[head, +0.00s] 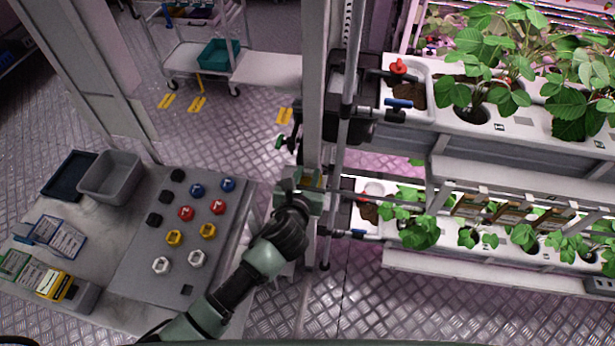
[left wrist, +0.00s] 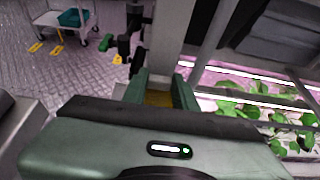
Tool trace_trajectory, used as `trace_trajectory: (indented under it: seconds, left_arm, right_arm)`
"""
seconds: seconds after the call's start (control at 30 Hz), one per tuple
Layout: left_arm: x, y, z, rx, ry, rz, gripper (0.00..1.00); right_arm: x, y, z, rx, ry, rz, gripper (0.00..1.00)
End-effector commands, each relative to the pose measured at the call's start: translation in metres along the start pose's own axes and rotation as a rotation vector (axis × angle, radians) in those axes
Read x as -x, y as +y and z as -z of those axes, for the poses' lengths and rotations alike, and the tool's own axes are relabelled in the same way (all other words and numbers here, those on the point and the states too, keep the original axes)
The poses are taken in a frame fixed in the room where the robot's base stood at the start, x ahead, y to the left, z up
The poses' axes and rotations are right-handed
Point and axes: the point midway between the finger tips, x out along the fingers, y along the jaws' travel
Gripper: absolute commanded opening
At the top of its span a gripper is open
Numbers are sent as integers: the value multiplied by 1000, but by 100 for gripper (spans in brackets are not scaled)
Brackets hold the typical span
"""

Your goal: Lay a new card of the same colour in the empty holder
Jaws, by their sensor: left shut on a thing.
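My left gripper (head: 308,181) is beside the grey upright post at the rack's left end. It is shut on a yellow thing, likely a card (left wrist: 158,98), of which only a small part shows between the fingers in the left wrist view. In the head view, a yellow card (head: 57,286) stands among other cards at the table's lower left. I cannot make out the empty holder. My right gripper is not in view.
The table (head: 105,260) carries a grey bin (head: 110,178), a dark tray (head: 69,176) and a board of coloured knobs (head: 189,240). Plant gutters with brown plates (head: 472,206) fill the right. A cart with a teal bin (head: 217,54) stands behind on open metal floor.

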Motion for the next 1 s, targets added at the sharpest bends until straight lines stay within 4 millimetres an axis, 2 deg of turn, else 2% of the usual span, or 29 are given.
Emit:
trace_trajectory:
  seconds: [0.1,0.47,0.5,0.53,0.57,0.87,1.0]
  left_arm:
    - [-4,0,11,1,0,0,0]
    - [-6,0,15,0,-1,0,0]
    - [-5,0,14,0,-1,0,39]
    - [-5,0,14,0,-1,0,47]
    - [-5,0,14,0,-1,0,50]
    - [-5,0,13,0,-1,1,50]
    - [5,0,12,-1,-2,1,50]
  right_arm:
    - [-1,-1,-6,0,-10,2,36]
    - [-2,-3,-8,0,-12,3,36]
    - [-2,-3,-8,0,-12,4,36]
    - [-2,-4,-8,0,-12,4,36]
    - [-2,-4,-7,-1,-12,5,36]
    - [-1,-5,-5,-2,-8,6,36]
    - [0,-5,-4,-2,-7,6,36]
